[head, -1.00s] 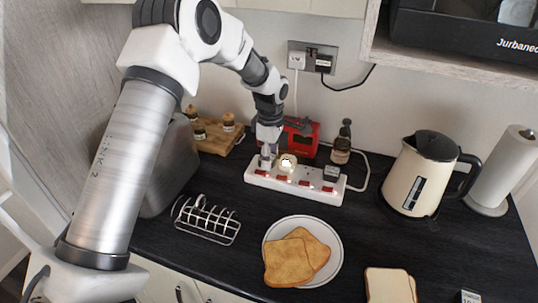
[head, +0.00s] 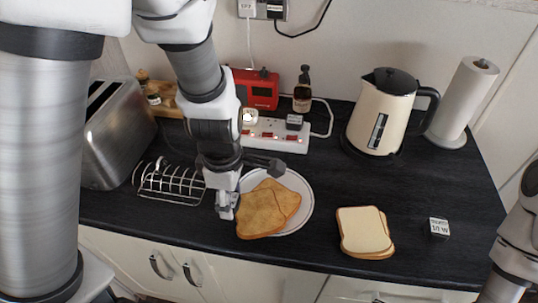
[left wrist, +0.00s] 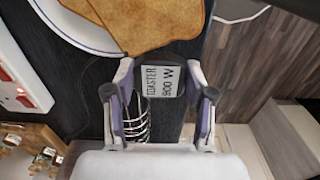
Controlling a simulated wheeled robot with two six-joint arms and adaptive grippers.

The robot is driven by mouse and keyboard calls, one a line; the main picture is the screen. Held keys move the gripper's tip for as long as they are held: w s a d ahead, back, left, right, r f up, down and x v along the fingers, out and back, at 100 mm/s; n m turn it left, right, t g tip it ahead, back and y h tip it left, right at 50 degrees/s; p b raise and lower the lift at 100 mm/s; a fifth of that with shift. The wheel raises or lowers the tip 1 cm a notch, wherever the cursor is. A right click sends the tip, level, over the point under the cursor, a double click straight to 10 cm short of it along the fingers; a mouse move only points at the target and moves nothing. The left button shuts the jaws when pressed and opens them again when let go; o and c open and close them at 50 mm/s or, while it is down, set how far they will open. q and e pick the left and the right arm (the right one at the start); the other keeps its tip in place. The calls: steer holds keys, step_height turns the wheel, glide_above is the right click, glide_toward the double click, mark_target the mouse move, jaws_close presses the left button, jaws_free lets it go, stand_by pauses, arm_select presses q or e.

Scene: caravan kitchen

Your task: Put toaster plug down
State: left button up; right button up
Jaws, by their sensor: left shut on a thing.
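The toaster plug (left wrist: 162,80) is dark with a white label reading "TOASTER 900 W". In the left wrist view it sits between the fingers of my left gripper (left wrist: 160,92), which is shut on it. In the head view my left gripper (head: 226,207) points down near the front of the black counter, just left of the toast plate; the plug is hard to make out there. The white power strip (head: 270,137) with red switches lies behind, partly hidden by my left arm. The steel toaster (head: 115,135) stands at the left. My right gripper is out of view.
The plate (head: 308,207) with toast and the wire toast rack (head: 170,186) flank my left gripper closely. Bread slices (head: 363,230), a small labelled plug (head: 439,227) and the kettle (head: 382,110) stand farther right. Counter between plate and bread is clear.

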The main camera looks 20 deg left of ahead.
arm_select(q)
steer(key=shift+w+a+r, duration=0.1)
steer(key=shift+w+a, duration=0.1)
steer(key=shift+a, duration=0.1)
steer(key=w+a+p, duration=0.1)
steer(key=w+a, duration=0.1)
steer(key=w, duration=0.2)
steer(key=w+a+f+p, duration=0.1)
steer(key=w+a+p, duration=0.1)
steer(key=w+a, duration=0.1)
steer(key=w+a+p, duration=0.1)
steer(key=w+a, duration=0.1)
steer(key=w, duration=0.3)
steer(key=shift+w+a+f, duration=0.2)
steer(key=shift+a+f, duration=0.05)
steer(key=shift+a, duration=0.1)
steer(key=f, duration=0.1)
steer(key=f+p, duration=0.2)
steer(key=shift+w+a+f, duration=0.15)
steer(key=shift+w+f, duration=0.2)
steer(key=shift+f, duration=0.15)
steer(key=shift+f, duration=0.1)
steer(key=o, duration=1.1)
steer(key=shift+o, duration=0.2)
